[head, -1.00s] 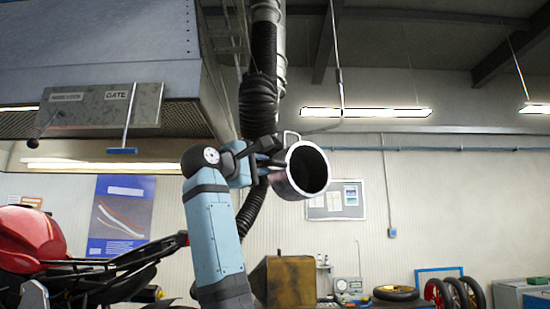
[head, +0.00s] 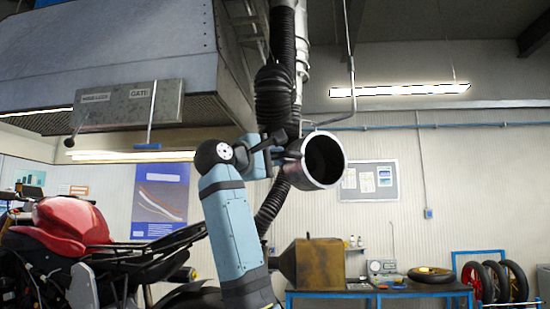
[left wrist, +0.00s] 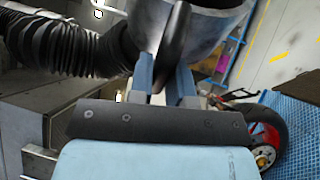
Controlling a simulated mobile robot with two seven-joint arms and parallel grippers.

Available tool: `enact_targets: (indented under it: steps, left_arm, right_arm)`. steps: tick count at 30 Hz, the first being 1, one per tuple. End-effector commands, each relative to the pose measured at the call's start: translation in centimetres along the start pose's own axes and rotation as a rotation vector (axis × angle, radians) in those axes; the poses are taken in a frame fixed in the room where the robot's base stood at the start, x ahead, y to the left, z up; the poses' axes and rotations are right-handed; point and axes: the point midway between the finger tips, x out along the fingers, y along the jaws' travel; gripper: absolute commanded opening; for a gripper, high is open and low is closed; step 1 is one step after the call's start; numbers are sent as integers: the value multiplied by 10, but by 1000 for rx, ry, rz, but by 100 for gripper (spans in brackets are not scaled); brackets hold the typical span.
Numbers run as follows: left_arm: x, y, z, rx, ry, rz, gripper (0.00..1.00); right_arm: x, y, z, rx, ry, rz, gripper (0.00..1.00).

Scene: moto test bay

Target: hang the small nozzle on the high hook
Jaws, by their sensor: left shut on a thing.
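The small nozzle (head: 324,160) is a short silver-grey cylinder with a dark open mouth, held high in the middle of the head view. A thin wire loop shows at its top. My left gripper (head: 285,155) is shut on it at its left side. In the left wrist view, the blue fingers (left wrist: 163,80) close on a dark tab below the nozzle's grey wall (left wrist: 205,22). A thin grey rod (head: 350,75) hangs from above and bends left at its lower end, near the loop; I cannot tell whether they touch. My right gripper is not in view.
A black corrugated hose (head: 277,95) hangs behind my gripper. A grey hood (head: 130,50) with a gate panel (head: 130,103) is at upper left. A red motorcycle (head: 70,225) stands below left. A blue-framed bench (head: 400,288) stands at lower right.

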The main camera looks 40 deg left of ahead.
Motion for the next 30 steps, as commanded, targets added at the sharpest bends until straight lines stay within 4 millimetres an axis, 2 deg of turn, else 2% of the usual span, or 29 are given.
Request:
enact_targets:
  steps: [30]
  left_arm:
    - [-3, -5, 39, 1, -1, 3, 0]
  right_arm:
    - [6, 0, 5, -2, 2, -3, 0]
